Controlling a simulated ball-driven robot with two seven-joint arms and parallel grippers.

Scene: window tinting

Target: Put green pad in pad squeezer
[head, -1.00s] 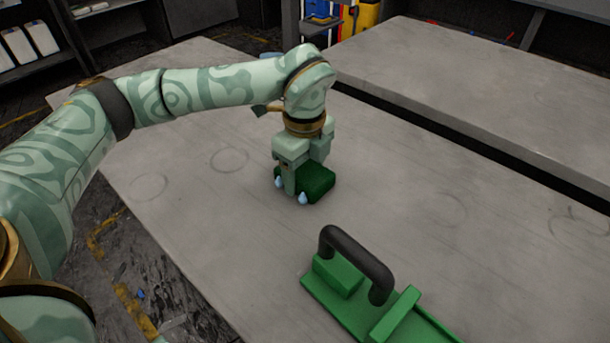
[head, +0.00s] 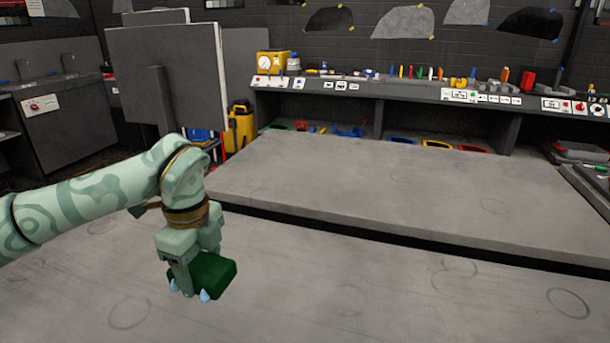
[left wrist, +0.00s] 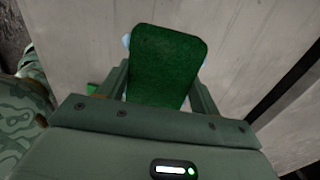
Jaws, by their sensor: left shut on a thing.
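The green pad (head: 212,274) is a dark green block held in my left gripper (head: 188,294). In the left wrist view the pad (left wrist: 165,65) sits between the two fingers, which are shut on it. In the head view the gripper points down with the pad at its tips, over the near grey table; the gap beneath it is hard to judge. I cannot identify the pad squeezer in the frames of now. My right gripper is not in view.
The near table (head: 350,290) is bare around the gripper. A dark gap separates it from a second grey table (head: 380,190). At the back a workbench (head: 330,84) carries several small tools and bottles. A grey panel (head: 170,75) stands at the back left.

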